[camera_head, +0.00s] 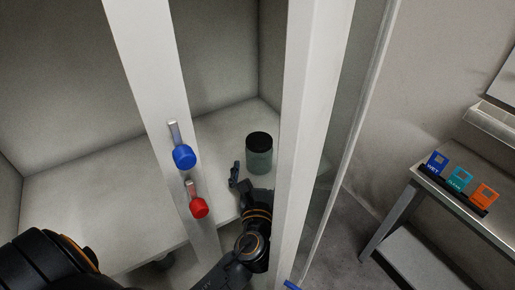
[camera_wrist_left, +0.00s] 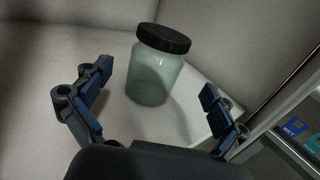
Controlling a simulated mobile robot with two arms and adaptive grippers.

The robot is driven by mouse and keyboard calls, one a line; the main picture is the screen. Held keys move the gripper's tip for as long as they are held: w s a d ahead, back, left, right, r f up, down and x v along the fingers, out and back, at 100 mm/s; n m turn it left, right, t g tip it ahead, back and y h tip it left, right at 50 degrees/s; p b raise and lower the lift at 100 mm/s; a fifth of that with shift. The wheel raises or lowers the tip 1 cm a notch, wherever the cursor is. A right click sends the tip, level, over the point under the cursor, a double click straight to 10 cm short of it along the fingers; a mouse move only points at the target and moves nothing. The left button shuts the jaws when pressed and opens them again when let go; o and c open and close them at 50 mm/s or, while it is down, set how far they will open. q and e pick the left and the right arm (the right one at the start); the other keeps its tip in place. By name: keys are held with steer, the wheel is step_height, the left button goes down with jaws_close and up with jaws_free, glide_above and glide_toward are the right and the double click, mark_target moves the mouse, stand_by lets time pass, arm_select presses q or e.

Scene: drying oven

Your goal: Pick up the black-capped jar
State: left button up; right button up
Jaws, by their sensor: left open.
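The black-capped jar (camera_head: 259,154) is a greenish glass jar standing upright on the light surface inside the cabinet. In the left wrist view the jar (camera_wrist_left: 156,76) stands ahead of and between the fingers, with clear space on both sides. My left gripper (camera_head: 252,186) is inside the opening, just in front of the jar. It also shows in the left wrist view (camera_wrist_left: 158,105), with its two fingers spread wide and nothing held. My right gripper is not in view.
A white upright with a blue knob (camera_head: 184,157) and a red knob (camera_head: 199,207) stands left of my left gripper. A white door frame (camera_head: 311,130) stands close on the right. A side table (camera_head: 437,187) holds blue, teal and orange cards.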

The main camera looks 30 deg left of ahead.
mark_target(259, 148)
arm_select(q)
steer(key=shift+w+a+r+p, duration=0.15)
steer(key=shift+w+a+p, duration=0.05)
steer(key=shift+w, duration=0.25)
steer(key=shift+w+a+r+p, duration=0.1)
steer(key=shift+w+a+p, duration=0.1)
steer(key=shift+w, duration=0.2)
steer(key=p+x, duration=0.1)
steer(key=x, duration=0.4)
steer(key=shift+s+a+p, duration=0.15)
steer(key=shift+p, duration=0.15)
steer(key=shift+s, duration=0.1)
steer(key=c, duration=1.3)
steer(key=shift+c, duration=0.2)
